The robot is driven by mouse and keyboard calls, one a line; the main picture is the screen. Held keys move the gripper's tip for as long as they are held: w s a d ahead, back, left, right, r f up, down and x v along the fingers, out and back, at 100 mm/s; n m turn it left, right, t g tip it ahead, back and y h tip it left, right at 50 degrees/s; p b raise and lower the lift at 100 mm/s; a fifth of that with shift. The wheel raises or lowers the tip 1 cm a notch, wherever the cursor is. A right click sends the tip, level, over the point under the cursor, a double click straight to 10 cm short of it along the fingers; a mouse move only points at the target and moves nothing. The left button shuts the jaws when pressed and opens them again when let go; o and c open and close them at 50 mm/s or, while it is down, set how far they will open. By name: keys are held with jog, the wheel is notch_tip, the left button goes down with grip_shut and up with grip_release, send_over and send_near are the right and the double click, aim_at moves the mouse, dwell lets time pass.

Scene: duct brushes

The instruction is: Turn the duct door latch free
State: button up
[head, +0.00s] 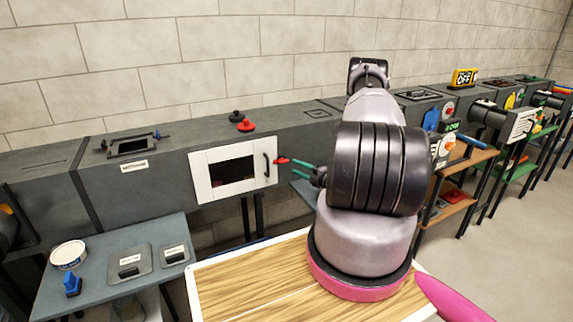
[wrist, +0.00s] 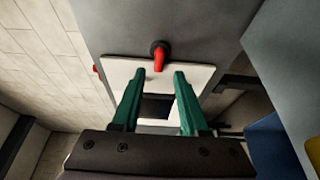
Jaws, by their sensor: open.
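The duct door (head: 203,180) is a white frame around a dark window, with a black handle (head: 266,166) on its right side. It looks shut. The red latch (head: 282,161) is just right of the door; in the wrist view the red latch (wrist: 158,62) has a black hub and its lever overlaps the white door frame (wrist: 118,70). My gripper (head: 293,169) has green fingers, is open and points at the latch from the right. In the wrist view my gripper (wrist: 160,72) has the lever's end between its fingertips in the picture; whether it reaches between them in depth I cannot tell.
A grey side table (head: 105,285) at the lower left holds a round tub (head: 68,254), a blue object (head: 72,285) and labelled plates. Red and black knobs (head: 243,123) sit on the duct top. A wood-topped surface (head: 250,285) lies below my arm.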

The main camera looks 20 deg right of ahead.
aim_at(281, 162)
jog(key=x, duration=0.6)
jog(key=shift+w, duration=0.15)
jog(key=shift+c, duration=0.3)
grip_shut()
